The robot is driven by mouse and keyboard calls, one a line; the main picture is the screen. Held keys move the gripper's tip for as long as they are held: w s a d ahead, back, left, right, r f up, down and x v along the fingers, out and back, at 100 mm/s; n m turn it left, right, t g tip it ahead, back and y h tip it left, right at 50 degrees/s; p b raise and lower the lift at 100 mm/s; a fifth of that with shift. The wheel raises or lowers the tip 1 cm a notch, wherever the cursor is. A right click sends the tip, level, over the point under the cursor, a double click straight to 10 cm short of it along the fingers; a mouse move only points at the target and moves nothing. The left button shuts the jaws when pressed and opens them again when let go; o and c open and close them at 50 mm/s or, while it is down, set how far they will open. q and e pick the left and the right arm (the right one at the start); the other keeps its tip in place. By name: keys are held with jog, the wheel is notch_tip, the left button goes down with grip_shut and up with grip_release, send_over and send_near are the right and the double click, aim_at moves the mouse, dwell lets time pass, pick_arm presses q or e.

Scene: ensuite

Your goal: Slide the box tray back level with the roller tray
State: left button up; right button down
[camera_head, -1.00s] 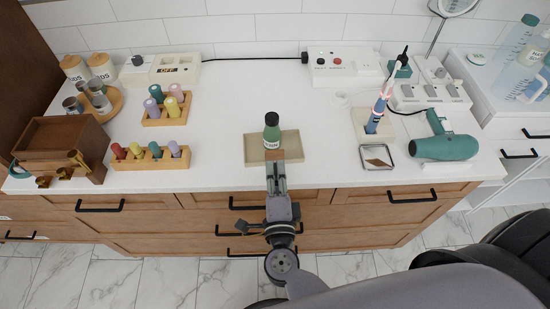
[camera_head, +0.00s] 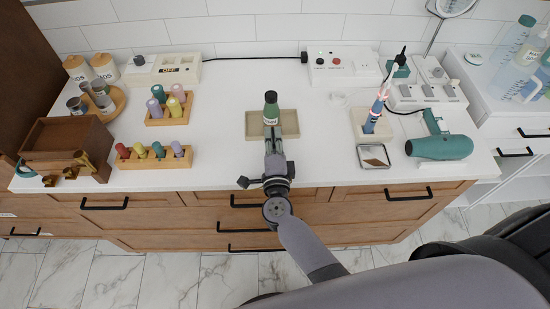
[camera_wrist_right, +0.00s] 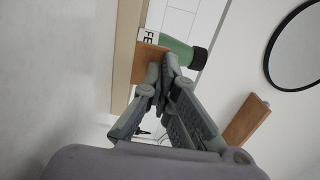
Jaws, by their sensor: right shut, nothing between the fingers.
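A shallow beige tray (camera_head: 290,124) lies on the white counter in the head view; I take it for the box tray. A green bottle with a black cap (camera_head: 271,106) stands on it. My right gripper (camera_head: 271,137) is shut and empty, its tip at the tray's front edge. In the wrist view the gripper (camera_wrist_right: 168,62) reaches a small orange-brown piece (camera_wrist_right: 150,62) by the tray, with the bottle (camera_wrist_right: 178,52) behind. Two wooden trays of coloured rollers, a rear one (camera_head: 160,121) and a front one (camera_head: 150,163), lie left; the beige tray's depth falls between theirs. My left gripper is out of view.
A wooden drawer box (camera_head: 62,140) stands at the far left. Right of the tray are a small framed dish (camera_head: 373,157), a toothbrush stand (camera_head: 372,128) and a teal hair dryer (camera_head: 440,147). The counter (camera_head: 260,80) behind the tray is clear up to a cable.

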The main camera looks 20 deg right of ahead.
aim_at(272, 118)
jog(key=x, duration=0.8)
jog(key=shift+w, duration=0.25)
jog(key=shift+s+f, duration=0.1)
jog(key=shift+s, duration=0.05)
